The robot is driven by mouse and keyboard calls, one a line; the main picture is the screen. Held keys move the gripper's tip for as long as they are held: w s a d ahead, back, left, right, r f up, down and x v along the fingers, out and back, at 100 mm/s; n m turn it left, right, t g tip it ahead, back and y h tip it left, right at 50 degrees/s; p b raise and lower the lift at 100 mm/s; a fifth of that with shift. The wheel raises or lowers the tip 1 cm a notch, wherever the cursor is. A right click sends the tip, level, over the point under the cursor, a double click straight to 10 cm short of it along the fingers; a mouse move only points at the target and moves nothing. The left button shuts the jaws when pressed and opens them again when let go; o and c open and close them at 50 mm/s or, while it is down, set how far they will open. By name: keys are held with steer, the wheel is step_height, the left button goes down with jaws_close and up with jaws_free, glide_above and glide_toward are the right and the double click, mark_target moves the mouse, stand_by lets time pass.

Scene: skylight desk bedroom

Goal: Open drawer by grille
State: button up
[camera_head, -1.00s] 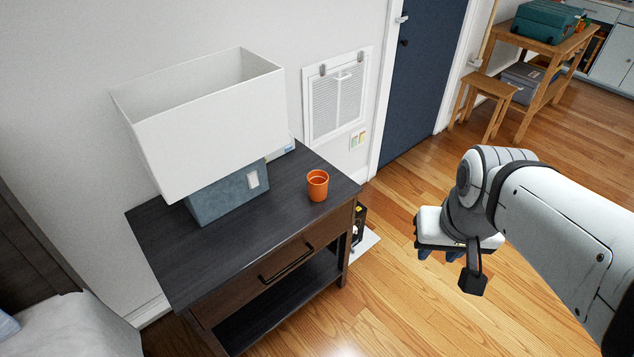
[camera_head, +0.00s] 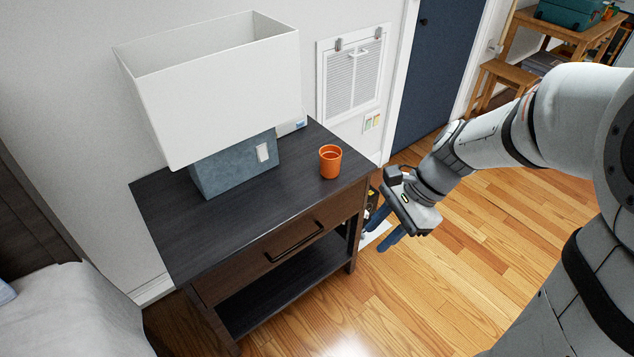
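The dark wooden nightstand (camera_head: 165,224) stands against the white wall, near the grille (camera_head: 352,78). Its one drawer (camera_head: 245,268) has a long black bar handle (camera_head: 294,243) and looks shut. An open shelf lies below the drawer. My gripper (camera_head: 377,233) is to the right of the nightstand, past its front right corner, with its blue fingers pointing down and left. The fingers are apart with nothing between them. The gripper is clear of the handle.
On the nightstand top are an orange cup (camera_head: 330,161) near the right edge and a lamp with a white shade (camera_head: 215,100) and blue-grey base (camera_head: 236,165). A bed (camera_head: 70,315) is at the lower left. Wooden floor (camera_head: 400,310) is open in front and right.

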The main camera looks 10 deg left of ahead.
steer(key=w+a+f+m+g+y+b, duration=0.1)
steer(key=w+a+f+m+y+b, duration=0.25)
steer(key=f+m, duration=0.3)
steer(key=w+a+f+m+g+y+b, duration=0.1)
steer(key=w+a+f+m+y+b, duration=0.15)
steer(key=w+a+f+m, duration=0.4)
steer(key=m+t+y+b, duration=0.3)
steer(key=m+y+b, duration=0.25)
steer(key=m, duration=0.65)
glide_toward(297, 245)
steer(key=a, duration=0.3)
steer(key=shift+h, duration=0.25)
steer(key=a, duration=0.2)
steer(key=a+f+b, duration=0.1)
steer(key=a, duration=0.1)
steer(key=s+a, duration=0.1)
steer(key=a, duration=0.2)
steer(key=shift+f, duration=0.25)
steer(key=shift+c, duration=0.3)
jaws_close()
